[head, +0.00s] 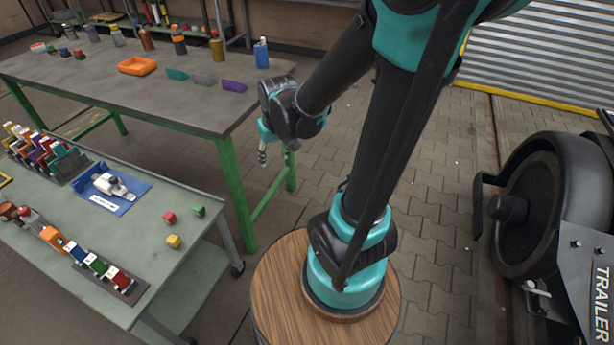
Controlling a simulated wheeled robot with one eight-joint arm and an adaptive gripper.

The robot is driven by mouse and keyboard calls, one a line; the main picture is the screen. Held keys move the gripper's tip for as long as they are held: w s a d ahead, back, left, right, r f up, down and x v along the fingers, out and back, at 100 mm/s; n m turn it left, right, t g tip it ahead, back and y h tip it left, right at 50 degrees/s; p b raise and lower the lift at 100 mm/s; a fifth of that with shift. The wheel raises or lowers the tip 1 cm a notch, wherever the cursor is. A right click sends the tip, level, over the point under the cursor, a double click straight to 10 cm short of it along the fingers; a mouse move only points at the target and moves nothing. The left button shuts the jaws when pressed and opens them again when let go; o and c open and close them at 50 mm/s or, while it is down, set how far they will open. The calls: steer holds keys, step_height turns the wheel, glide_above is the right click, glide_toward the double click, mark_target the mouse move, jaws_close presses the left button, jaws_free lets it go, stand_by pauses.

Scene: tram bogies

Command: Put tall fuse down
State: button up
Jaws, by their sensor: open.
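My gripper (262,155) hangs fingers down at the right end of the workbench, over the floor beyond its edge. It is small in this view, its jaws are open and I see nothing held. I cannot tell which item is the tall fuse. Coloured fuse-like blocks stand in a dark rack (75,172) at the left of the cart. More stand in a front holder (128,296). A white device (112,186) lies on a blue mat (128,204) on the cart, well left of my gripper.
The workbench (185,112) carries an orange tray (137,66), small bins and several bottles, including a blue one (261,52). Red, green and yellow cubes (173,241) lie on the cart (195,262). A large wheel (525,208) stands at right. Paved floor between is clear.

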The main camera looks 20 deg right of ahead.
steer(key=s+d+f+m+t, duration=0.1)
steer(key=s+d+f+m, duration=0.1)
steer(key=s+d, duration=0.5)
steer(key=shift+s+d+h, duration=0.2)
steer(key=shift+s+h, duration=0.1)
steer(key=shift+s, duration=0.8)
